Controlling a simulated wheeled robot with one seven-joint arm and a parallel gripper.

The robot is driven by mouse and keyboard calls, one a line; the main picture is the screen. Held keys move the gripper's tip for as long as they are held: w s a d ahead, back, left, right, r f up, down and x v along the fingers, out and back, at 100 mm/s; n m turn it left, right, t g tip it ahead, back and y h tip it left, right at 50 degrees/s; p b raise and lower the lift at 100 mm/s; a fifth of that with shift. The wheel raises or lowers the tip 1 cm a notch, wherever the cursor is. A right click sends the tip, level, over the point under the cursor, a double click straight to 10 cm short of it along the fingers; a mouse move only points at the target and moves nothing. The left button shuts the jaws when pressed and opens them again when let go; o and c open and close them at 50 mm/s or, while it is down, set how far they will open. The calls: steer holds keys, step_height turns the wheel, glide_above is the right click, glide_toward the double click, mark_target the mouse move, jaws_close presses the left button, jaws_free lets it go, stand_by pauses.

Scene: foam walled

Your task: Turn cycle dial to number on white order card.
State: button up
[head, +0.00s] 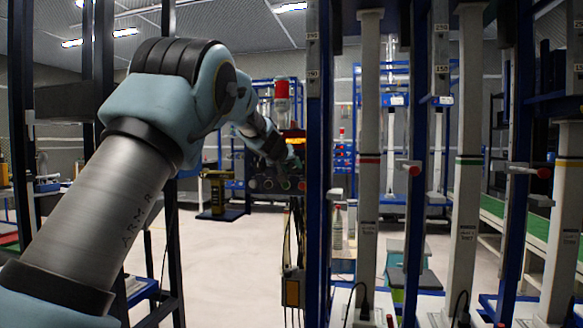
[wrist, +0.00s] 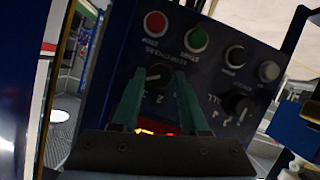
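The control panel (wrist: 115,80) fills much of the wrist view, its lettering upside down. A black dial (wrist: 160,73) with numbers around it, a 2 readable just below, sits on it; its pointer's exact setting is too dark to read. My gripper (wrist: 159,76) is open, its two green fingers reaching toward this dial, one on each side; I cannot tell whether they touch it. In the head view the panel (head: 277,184) is small, with my gripper (head: 291,163) in front of it, poorly visible. I cannot make out a white order card in either view.
An orange display (head: 293,136) glows above the controls. Blue and white posts (head: 368,150) stand close on the right. Pale floor (head: 205,265) is open ahead.

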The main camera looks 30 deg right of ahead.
jaws_close()
steer(key=shift+f+b, duration=0.1)
steer(key=shift+b, duration=0.35)
steer(key=n+b, duration=0.1)
steer(key=b, duration=0.1)
steer(key=n+h+b, duration=0.1)
steer(key=shift+w+a+f+g+b, duration=0.15)
steer(key=shift+w+f+g+b, duration=0.05)
steer(key=shift+f+g+b, duration=0.15)
steer(key=n+h+b, duration=0.1)
steer(key=n+b, duration=0.1)
steer(key=b, duration=0.1)
steer(key=n+g+h+b, duration=0.1)
steer(key=n+b, duration=0.1)
steer(key=b, duration=0.2)
steer(key=shift+a+f+h, duration=0.1)
steer(key=shift+f+h, duration=0.05)
steer(key=shift+h, duration=0.15)
steer(key=n+h+b, duration=0.2)
steer(key=n+b, duration=0.2)
steer(key=b, duration=0.2)
steer(key=shift+w+f, duration=0.1)
steer(key=n+b, duration=0.2)
steer(key=b, duration=0.1)
steer(key=shift+h, duration=0.3)
steer(key=shift+r+t, duration=0.2)
steer(key=shift+t, duration=0.05)
